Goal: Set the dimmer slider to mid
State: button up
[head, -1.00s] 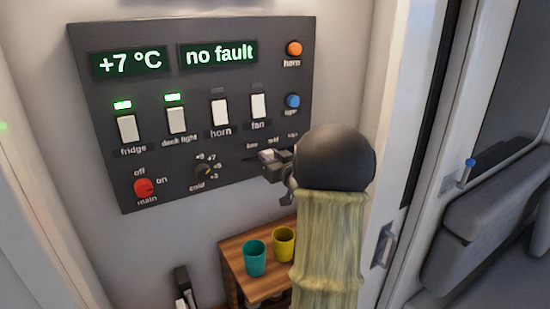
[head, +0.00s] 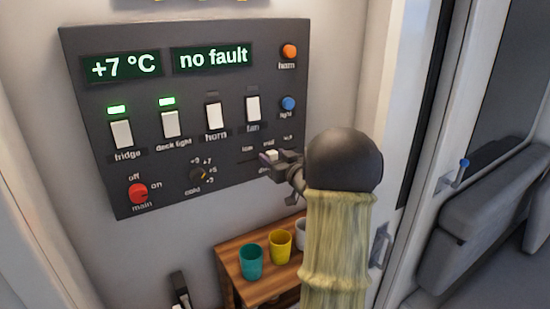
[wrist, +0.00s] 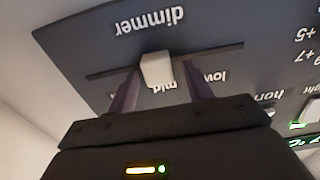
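The dimmer slider has a pale knob (wrist: 156,70) on a dark horizontal track (wrist: 215,54) in the wrist view, where the panel appears upside down. The knob stands by the "mid" label, which it and the fingers partly cover. The "low" label is clear to its right in that view. My gripper (wrist: 162,75) has its two fingers apart, one on each side of the knob, with gaps visible. In the head view my gripper (head: 279,161) is at the panel's lower right, by the knob (head: 271,154), and partly hides the track.
The dark panel (head: 75,100) also carries rocker switches, a red main knob (head: 138,193), a cold dial (head: 197,174), an orange button (head: 289,51) and a blue button (head: 288,103). Below, a wooden shelf (head: 232,262) holds teal, yellow and whitish cups.

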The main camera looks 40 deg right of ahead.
jog(key=shift+s, duration=0.1)
jog(key=s+a+b, duration=0.1)
jog(key=s+b, duration=0.3)
jog(key=s, duration=1.3)
jog(key=shift+a, duration=0.15)
jog(key=w+a+f+m+g+h, duration=0.1)
jog(key=w+a+f+g, duration=0.25)
jog(key=a+f, duration=0.25)
jog(key=w+a+f+g+h, duration=0.1)
jog(key=w+a+f+g, duration=0.1)
jog(key=a+f+g, duration=0.35)
jog(key=s+a+f+g+y, duration=0.1)
jog(key=s+a+f+g, duration=0.1)
jog(key=a, duration=0.4)
jog(key=s+a+f+n+g+y, duration=0.1)
jog(key=s+a+f+g, duration=0.1)
jog(key=s+a+f, duration=0.3)
jog(key=s+a+f+g+y, duration=0.1)
jog(key=s+a+f+g, duration=0.1)
jog(key=s+a, duration=0.4)
jog(key=shift+a+f+n, duration=0.4)
jog(key=shift+a+f, duration=0.4)
jog(key=shift+f, duration=0.1)
